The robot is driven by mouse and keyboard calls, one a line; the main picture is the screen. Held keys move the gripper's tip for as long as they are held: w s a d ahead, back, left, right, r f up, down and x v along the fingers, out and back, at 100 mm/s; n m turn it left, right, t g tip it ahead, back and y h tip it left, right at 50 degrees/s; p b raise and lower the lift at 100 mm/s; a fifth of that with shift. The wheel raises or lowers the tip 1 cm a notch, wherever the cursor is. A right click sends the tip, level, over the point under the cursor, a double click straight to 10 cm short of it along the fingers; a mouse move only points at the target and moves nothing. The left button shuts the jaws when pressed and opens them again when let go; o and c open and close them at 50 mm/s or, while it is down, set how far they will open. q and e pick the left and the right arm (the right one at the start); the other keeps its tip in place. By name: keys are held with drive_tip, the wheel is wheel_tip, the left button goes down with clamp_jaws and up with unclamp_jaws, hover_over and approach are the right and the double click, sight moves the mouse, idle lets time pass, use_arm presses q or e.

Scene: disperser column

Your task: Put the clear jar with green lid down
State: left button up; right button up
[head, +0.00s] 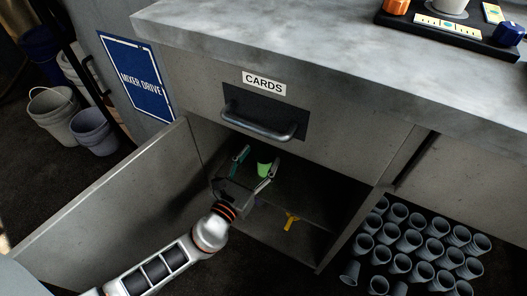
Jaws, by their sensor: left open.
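The jar with the green lid (264,167) is inside the open cabinet under the counter. Its green top shows; the clear body is too small and dark to make out. My left gripper (257,168) reaches into the cabinet from the left. Its fingers are open, one on each side of the jar. I cannot tell whether they touch it. The cabinet shelf (318,208) is dark, and I cannot see the jar's base on it. My right gripper is not in view.
A cabinet door (105,208) stands open at left. A drawer labelled CARDS (264,104) is shut above the opening. A yellow object (292,221) is low in the cabinet. Several grey cups (420,250) stand at lower right. Buckets (52,113) stand at left.

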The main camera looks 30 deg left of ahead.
use_arm(q)
drive_tip(key=s, duration=0.8)
drive_tip(key=shift+s+a, duration=0.15)
drive_tip(key=shift+s, duration=0.15)
